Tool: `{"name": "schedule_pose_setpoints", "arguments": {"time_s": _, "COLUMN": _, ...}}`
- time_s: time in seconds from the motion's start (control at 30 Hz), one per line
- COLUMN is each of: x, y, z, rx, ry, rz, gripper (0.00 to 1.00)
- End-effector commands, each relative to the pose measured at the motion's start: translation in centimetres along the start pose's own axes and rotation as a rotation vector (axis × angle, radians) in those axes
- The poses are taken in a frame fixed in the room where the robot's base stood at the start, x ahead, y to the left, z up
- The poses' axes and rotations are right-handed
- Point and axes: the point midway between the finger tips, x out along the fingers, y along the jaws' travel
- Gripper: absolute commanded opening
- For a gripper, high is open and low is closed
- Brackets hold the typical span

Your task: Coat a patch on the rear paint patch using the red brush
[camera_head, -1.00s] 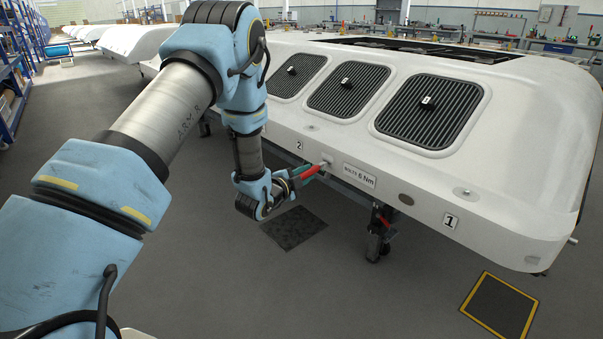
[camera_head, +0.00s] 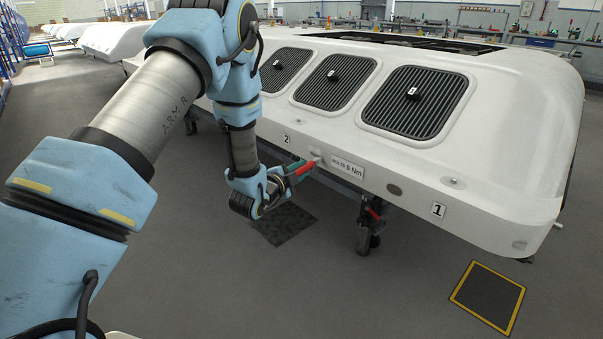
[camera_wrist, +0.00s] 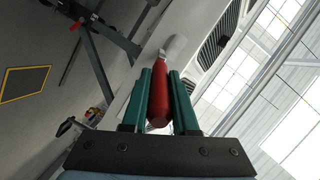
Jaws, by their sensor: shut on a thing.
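My gripper (camera_head: 291,173) is shut on the red brush (camera_head: 303,170) low along the front side of the large white housing (camera_head: 500,190). In the wrist view the red handle (camera_wrist: 160,95) lies between the green fingers of my gripper (camera_wrist: 160,75), and its pale tip points away toward the white side. In the head view the tip is close to the side, left of the "BOLTS 6 Nm" label (camera_head: 347,168); I cannot tell whether it touches. A small greyish mark by the tip is partly hidden. I cannot make out which mark is the rear paint patch.
A caster leg (camera_head: 366,225) stands below. A dark floor mat (camera_head: 285,224) and a yellow-edged mat (camera_head: 488,297) lie on otherwise open floor.

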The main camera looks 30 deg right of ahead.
Motion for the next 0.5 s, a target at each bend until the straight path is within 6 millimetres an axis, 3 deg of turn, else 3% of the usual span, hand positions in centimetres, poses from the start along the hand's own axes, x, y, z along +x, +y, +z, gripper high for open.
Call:
{"name": "schedule_pose_setpoints", "arguments": {"time_s": 0.2, "x": 0.6, "y": -0.8, "z": 1.7, "rx": 0.001, "ry": 0.000, "rz": -0.002, "gripper": 0.00}}
{"name": "schedule_pose_setpoints", "arguments": {"time_s": 0.5, "x": 1.0, "y": -1.5, "z": 2.6, "rx": 0.002, "ry": 0.000, "rz": -0.002, "gripper": 0.00}}
